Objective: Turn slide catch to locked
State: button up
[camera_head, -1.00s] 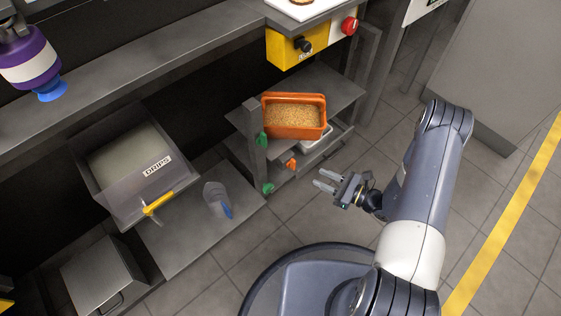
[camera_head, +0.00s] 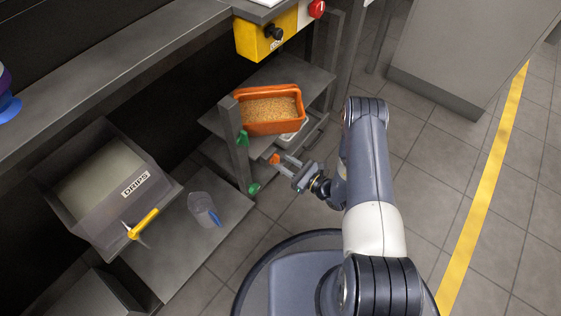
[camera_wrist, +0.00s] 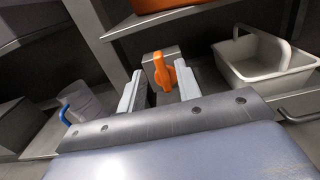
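The slide catch is an orange lever (camera_head: 275,159) at the front of the lower shelf, just beyond my fingertips. In the wrist view the orange catch (camera_wrist: 162,75) sits on a grey block, between and beyond my two fingers, its handle roughly upright. My gripper (camera_head: 283,164) is open, with the fingers spread on either side of the catch's line. I see nothing held in it. I cannot tell whether a finger touches the catch.
An orange bin of crumbs (camera_head: 270,112) stands on the shelf above. A white tub (camera_wrist: 262,58) is right of the catch. Green parts (camera_head: 242,138) sit on the shelf post. A clear jug (camera_head: 204,209) and the DRIPS bin (camera_head: 150,190) are to the left. Open floor lies right.

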aim_at(277, 160)
jog(key=shift+x, duration=1.4)
jog(key=shift+c, duration=0.2)
grip_shut()
